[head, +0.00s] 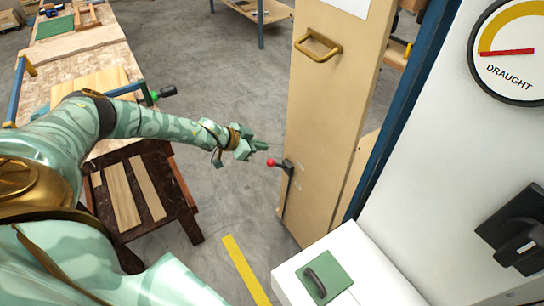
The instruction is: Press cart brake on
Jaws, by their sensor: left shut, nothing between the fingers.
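The cart is a tall pale wooden body (325,110) with a brass handle (318,46) near its top. The brake appears to be a dark lever (288,167) with a red knob (271,163), low on the cart's left side. The knob points left, towards my left arm. My left gripper (264,146) is shut and empty. Its fingertips are just above and slightly left of the red knob in the picture. I cannot tell whether they touch it. My right gripper is not in view.
A white box (345,265) with a green plate and dark handle stands at the lower right. A white panel with a draught gauge (510,50) is at the right. A low dark wooden table (160,200) with strips stands left. Grey floor (220,80) is open behind.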

